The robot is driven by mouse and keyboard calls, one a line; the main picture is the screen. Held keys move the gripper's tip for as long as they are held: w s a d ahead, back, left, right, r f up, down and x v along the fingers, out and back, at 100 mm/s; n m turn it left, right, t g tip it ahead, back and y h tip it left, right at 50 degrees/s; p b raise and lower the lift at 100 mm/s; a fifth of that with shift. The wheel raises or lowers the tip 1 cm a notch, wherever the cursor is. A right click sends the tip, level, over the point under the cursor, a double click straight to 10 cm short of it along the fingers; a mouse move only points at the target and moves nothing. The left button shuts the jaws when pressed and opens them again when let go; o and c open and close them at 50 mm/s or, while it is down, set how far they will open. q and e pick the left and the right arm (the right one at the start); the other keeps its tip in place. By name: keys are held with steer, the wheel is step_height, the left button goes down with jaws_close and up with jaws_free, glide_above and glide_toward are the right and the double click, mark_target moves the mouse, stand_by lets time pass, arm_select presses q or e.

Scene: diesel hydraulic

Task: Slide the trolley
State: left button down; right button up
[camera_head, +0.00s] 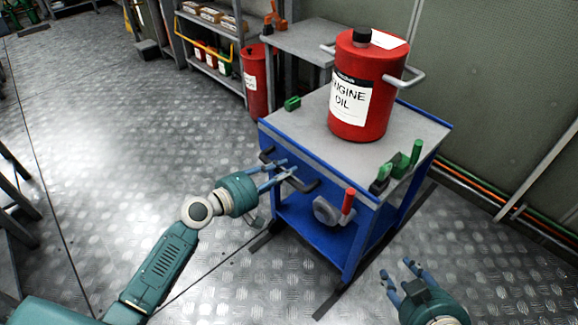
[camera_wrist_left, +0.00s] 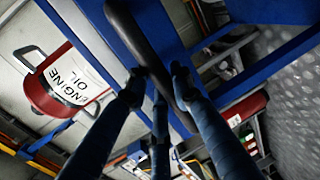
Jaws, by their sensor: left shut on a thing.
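The trolley (camera_head: 405,127) is a blue cart with a grey top and open space below. Its dark handle (camera_head: 306,186) runs along the near side. My left gripper (camera_head: 287,168) is shut on this handle; in the left wrist view the fingers (camera_wrist_left: 158,82) close around the black bar (camera_wrist_left: 140,45). A red engine oil drum (camera_head: 362,88) stands upright on the trolley top, and it also shows in the left wrist view (camera_wrist_left: 48,98). My right gripper (camera_head: 396,270) is open and empty, low at the right, apart from the trolley.
A green item (camera_head: 292,103) and green tools (camera_head: 398,165) lie on the trolley's edges, with a red-handled tool (camera_head: 348,201) at its near side. A grey table (camera_head: 305,40), a red cylinder (camera_head: 255,82) and shelves (camera_head: 215,72) stand behind. The metal floor (camera_head: 110,120) at left is clear.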

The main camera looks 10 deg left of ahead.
arm_select(q)
steer(key=shift+s+f, duration=0.15)
steer(key=c, duration=1.5)
jaws_free()
steer(key=shift+a, duration=0.15)
steer(key=v, duration=1.1)
steer(key=shift+s+a, duration=0.15)
steer(key=shift+s, duration=0.25)
